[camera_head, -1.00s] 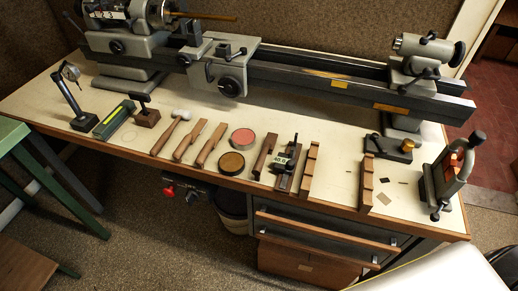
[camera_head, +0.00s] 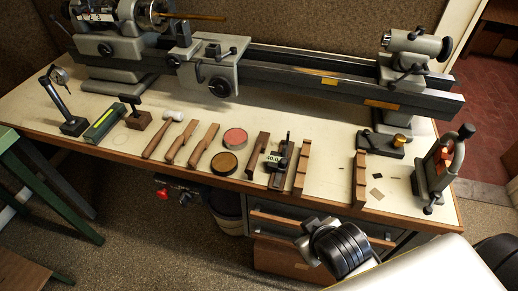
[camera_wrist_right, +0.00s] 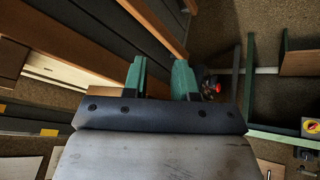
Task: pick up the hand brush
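Two slim wooden-handled pieces lie side by side on the bench in the head view, a left one (camera_head: 179,142) and a right one (camera_head: 204,145), between the white-headed mallet (camera_head: 162,134) and the round tins. Either could be the hand brush; bristles are too small to make out. My right gripper shows in the wrist view (camera_wrist_right: 160,82) with its two green fingers apart and nothing between them. In the head view my right arm is in front of the bench drawers, low and well to the right of these pieces. My left gripper is in neither view.
A red tin (camera_head: 236,138) and a brown tin (camera_head: 224,163) sit right of the wooden pieces. Wooden racks (camera_head: 303,168) stand farther right. The lathe (camera_head: 300,75) runs along the back. A green stool (camera_head: 45,170) stands at the left.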

